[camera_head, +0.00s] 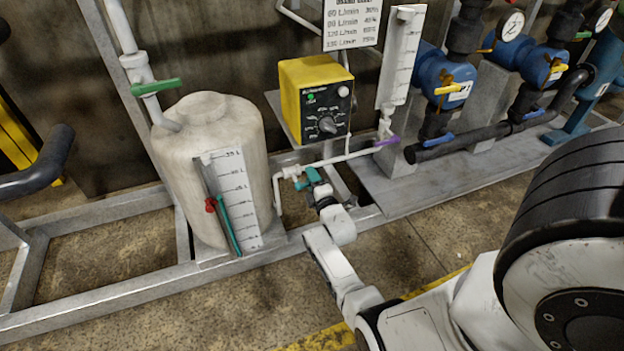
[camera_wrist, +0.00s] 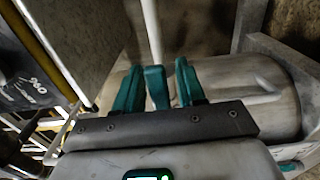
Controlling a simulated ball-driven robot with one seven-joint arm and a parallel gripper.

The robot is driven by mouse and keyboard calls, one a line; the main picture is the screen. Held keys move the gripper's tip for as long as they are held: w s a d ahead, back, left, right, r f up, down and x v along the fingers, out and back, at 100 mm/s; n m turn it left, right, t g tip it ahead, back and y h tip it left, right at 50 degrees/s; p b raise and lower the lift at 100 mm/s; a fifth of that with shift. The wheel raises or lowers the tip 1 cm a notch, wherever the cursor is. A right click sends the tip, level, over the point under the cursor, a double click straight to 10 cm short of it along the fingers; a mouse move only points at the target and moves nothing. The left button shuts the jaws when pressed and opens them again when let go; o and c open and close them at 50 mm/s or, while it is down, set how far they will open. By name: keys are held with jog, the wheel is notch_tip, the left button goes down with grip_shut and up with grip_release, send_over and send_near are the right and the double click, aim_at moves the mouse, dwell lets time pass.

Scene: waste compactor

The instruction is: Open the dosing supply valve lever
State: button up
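A teal lever (camera_wrist: 157,88) stands between my two teal fingers in the wrist view. It appears to be the lever of the small valve (camera_head: 291,172) on the white pipe beside the tank. My gripper (camera_head: 314,177) is at this valve in the head view, low and just right of the tank. In the wrist view my gripper (camera_wrist: 160,85) has its fingers apart, one on each side of the lever. Narrow gaps show on both sides. The lever's joint with the valve is hidden behind my gripper.
The cream tank (camera_head: 212,150) with a level scale is close on the left. A yellow dosing unit (camera_head: 316,100) hangs above. A purple lever (camera_head: 386,142), blue pumps (camera_head: 447,80) and a metal frame (camera_head: 130,280) are nearby. Floor in front is clear.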

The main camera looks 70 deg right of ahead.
jog(key=shift+o, duration=0.2)
jog(key=p+v, duration=0.7)
jog(key=v, duration=0.3)
jog(key=shift+s+a+p, duration=0.25)
jog(key=shift+a+p, duration=0.05)
jog(key=shift+p, duration=0.05)
